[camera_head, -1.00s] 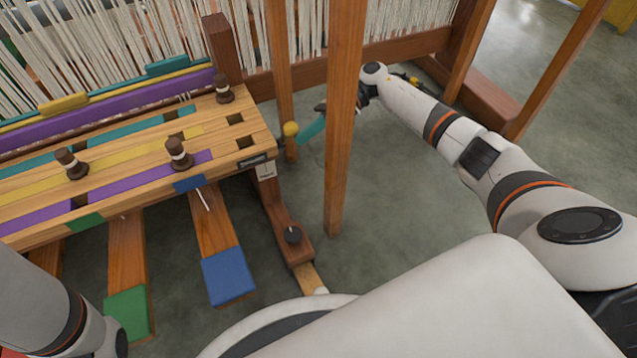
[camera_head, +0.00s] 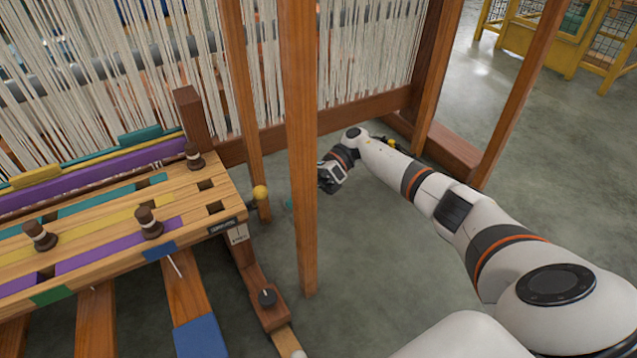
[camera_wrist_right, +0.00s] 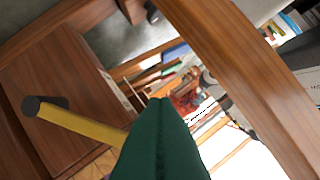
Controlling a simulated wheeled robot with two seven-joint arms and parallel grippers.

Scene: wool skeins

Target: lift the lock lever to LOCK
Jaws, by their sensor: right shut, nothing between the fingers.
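A yellow bar (camera_wrist_right: 85,123) with a dark round end crosses the left of the right wrist view, in front of a brown wooden panel; it looks like the lock lever. No LOCK mark is readable.
The upright wooden post (camera_head: 302,160) stands in front of my right gripper's fingers. The loom bench (camera_head: 222,192) with dark pegs lies at left, and hanging warp threads (camera_head: 365,60) fill the back. Grey floor (camera_head: 385,260) is open below my right arm.

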